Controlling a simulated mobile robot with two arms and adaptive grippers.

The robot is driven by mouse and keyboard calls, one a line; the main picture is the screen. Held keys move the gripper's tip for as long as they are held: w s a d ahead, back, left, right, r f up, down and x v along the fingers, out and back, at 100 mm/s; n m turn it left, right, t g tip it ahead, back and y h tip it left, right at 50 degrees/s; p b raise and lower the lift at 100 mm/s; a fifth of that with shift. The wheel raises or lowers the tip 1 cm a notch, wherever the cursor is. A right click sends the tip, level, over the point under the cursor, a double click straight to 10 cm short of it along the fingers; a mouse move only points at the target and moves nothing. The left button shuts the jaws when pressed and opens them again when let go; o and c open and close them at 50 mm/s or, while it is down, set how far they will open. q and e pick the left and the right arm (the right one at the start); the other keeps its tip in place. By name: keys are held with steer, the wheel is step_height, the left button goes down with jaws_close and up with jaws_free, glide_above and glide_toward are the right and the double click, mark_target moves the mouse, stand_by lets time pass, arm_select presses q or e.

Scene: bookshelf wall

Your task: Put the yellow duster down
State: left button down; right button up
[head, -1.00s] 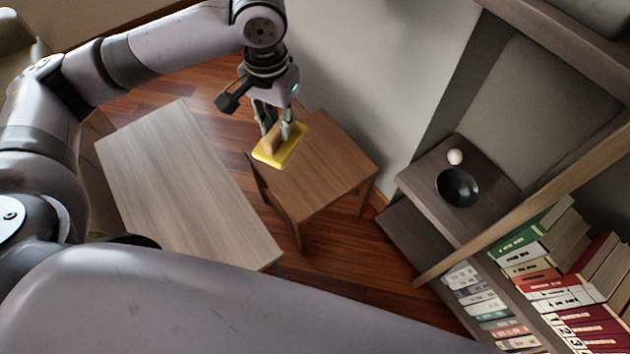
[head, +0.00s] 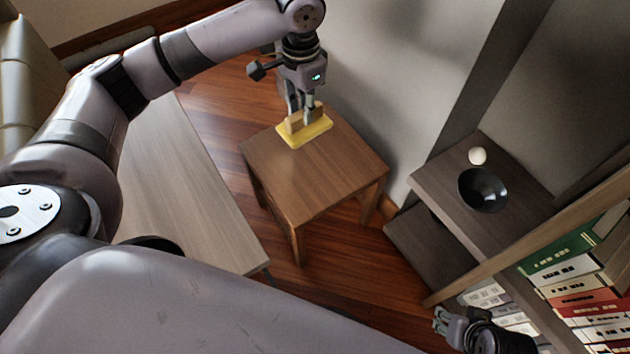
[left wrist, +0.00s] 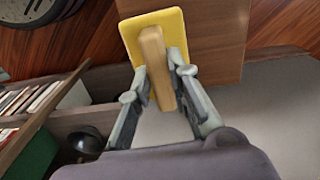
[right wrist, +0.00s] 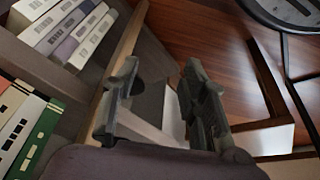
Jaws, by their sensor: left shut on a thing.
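The yellow duster (head: 318,131) has a flat yellow pad and a wooden block handle. My left gripper (head: 301,113) is shut on the handle, with the pad below the fingers. The duster is at the back part of the small brown wooden table (head: 320,178); I cannot tell for sure whether the pad touches the top. In the left wrist view the duster's handle (left wrist: 156,70) sits between the two fingers, and the pad shows beyond it. My right gripper (right wrist: 160,90) is open and empty; in the head view it shows at the bottom right, near the bookshelf.
A grey-wood table (head: 180,190) stands left of the brown table. A dark shelf (head: 440,190) at right bears a black bowl (head: 482,190) and a white ball (head: 477,155). Books (head: 570,265) fill the lower right. The front of the brown table's top is clear.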

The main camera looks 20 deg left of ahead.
arm_select(q)
steer(key=w+f, duration=0.1)
steer(key=f+b, duration=0.1)
steer(key=shift+w+f+m+b, duration=0.3)
steer(key=shift+w+f+m, duration=0.1)
arm_select(e)
steer(key=w+a+r+t+y+b, duration=0.3)
steer(key=w+a+r+t+b, duration=0.15)
steer(key=w+r+t, duration=0.8)
arm_select(q)
step_height(320, 180, down, 17)
steer(key=shift+a+f+b, duration=0.1)
steer(key=shift+b, duration=0.7)
step_height(320, 180, down, 3)
steer(key=shift+r+b, duration=0.15)
steer(key=shift+b, duration=0.4)
arm_select(e)
step_height(320, 180, up, 16)
steer(key=a+t+y, duration=0.2)
steer(key=t, duration=0.4)
steer(key=shift+w+f+n+t, duration=0.25)
steer(key=shift+w+n+t, duration=0.1)
steer(key=shift+n, duration=0.05)
